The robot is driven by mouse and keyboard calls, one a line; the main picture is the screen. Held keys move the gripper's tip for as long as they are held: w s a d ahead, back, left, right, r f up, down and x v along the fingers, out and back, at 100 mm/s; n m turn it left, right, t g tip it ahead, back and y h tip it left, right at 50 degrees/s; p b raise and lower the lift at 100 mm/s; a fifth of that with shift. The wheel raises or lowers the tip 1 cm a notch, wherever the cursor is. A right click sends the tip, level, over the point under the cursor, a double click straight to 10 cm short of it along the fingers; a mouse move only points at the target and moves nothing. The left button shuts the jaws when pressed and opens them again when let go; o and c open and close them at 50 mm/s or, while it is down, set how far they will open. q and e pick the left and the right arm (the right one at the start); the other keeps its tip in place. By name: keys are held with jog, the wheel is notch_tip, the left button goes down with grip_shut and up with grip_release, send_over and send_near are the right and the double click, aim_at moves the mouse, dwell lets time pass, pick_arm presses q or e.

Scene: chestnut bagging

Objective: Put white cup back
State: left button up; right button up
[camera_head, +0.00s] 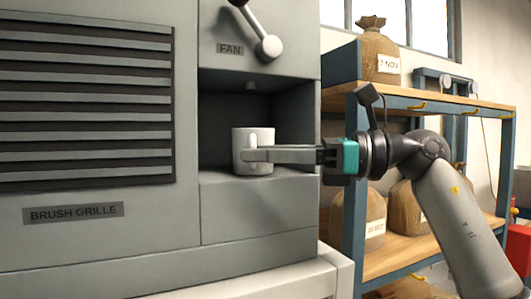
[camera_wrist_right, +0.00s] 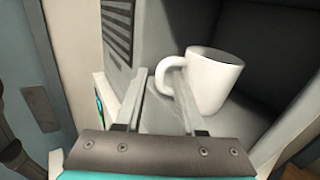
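The white cup (camera_head: 252,138) stands upright on the floor of the recess in the grey machine, below the FAN lever. My right gripper (camera_head: 250,155) reaches in from the right, its fingers level and overlapping the front of the cup. In the right wrist view the cup (camera_wrist_right: 212,80) is just beyond the fingers. I cannot tell whether a finger touches the handle. My left gripper is not in view.
The recess (camera_head: 215,110) has walls close around the cup. The FAN lever (camera_head: 262,35) hangs above it. A blue-framed shelf (camera_head: 440,98) with sacks, one of them (camera_head: 378,55) labelled, stands right, behind my right arm. A slatted grille (camera_head: 85,100) covers the machine's left side.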

jog(key=s+d+b, duration=0.2)
jog(key=d, duration=1)
jog(key=shift+s+r, duration=0.15)
jog(key=shift+a, duration=0.1)
dwell(0.3)
